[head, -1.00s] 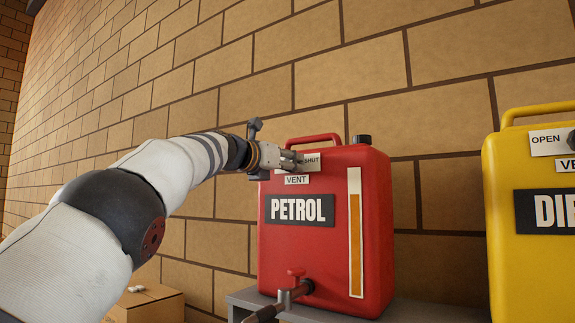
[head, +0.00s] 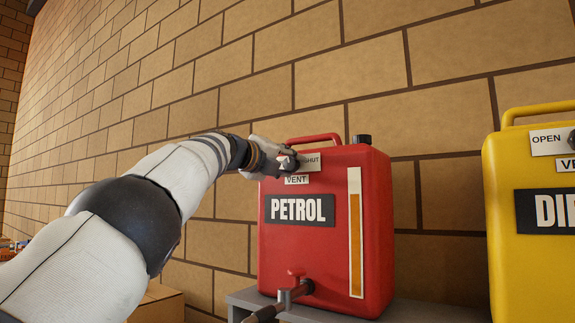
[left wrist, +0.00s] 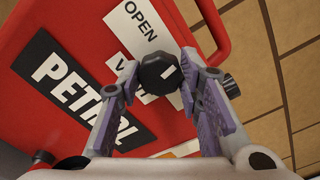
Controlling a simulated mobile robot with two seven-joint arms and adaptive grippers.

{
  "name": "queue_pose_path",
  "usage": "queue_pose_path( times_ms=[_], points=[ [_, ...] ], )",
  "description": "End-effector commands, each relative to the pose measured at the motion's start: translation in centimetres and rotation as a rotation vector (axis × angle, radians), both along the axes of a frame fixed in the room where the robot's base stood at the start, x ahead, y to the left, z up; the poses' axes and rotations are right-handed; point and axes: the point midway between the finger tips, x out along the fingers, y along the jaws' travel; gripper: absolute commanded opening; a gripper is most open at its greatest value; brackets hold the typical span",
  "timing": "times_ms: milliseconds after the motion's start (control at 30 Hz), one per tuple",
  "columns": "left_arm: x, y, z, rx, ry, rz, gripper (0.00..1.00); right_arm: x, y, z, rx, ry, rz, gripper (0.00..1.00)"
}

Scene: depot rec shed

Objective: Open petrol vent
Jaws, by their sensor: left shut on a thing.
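The red petrol can (head: 325,240) stands in the middle of the head view, with a PETROL label and a VENT label (head: 296,180). Above these is a white plate (head: 312,161) with SHUT readable; its other end is hidden by my gripper. My left gripper (head: 288,160) is at this plate. In the left wrist view its fingers are shut on a round black vent knob (left wrist: 160,73) with a white mark. The word OPEN (left wrist: 140,25) shows beside the knob there. My right gripper is not in view.
A yellow diesel can (head: 535,245) stands to the right. The can rests on a grey shelf (head: 243,298), with a brick wall (head: 370,60) close behind. A cardboard box (head: 160,305) is at lower left.

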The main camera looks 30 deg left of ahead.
Motion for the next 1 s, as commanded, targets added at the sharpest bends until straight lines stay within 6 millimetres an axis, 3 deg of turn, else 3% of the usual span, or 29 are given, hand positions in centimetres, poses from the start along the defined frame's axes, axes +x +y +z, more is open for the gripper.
queue_pose_path(
  times_ms=[500, 1000],
  points=[
    [0.01, -0.05, -0.01, -0.425, 0.06, -0.001, 0.04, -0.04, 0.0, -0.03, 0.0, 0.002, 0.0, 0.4],
    [-0.01, -0.06, 0.03, -0.596, 0.083, -0.001, 0.04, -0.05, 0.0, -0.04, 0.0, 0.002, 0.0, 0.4]
  ],
)
